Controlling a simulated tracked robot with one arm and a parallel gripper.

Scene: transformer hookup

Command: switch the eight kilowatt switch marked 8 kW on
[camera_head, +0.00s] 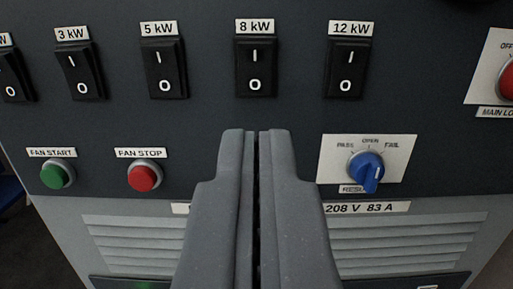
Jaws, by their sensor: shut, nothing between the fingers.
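The 8 kW switch (256,67) is a black rocker under a white "8 kW" label (255,26), in the upper middle of the dark panel. It bears an I mark above and an O mark below. I cannot tell for sure which half is pressed in. My gripper (258,133) is shut and empty, its two grey fingers together. In the picture its tips are just below the 8 kW switch; I see no contact. The fingers hide part of the panel and a label below.
Similar rockers flank it: 5 kW (163,68) on the left, 12 kW (347,68) on the right, 3 kW (81,71) farther left. Below are a green fan start button (57,175), a red fan stop button (145,177) and a blue knob (367,171). A red main control (508,80) is at right.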

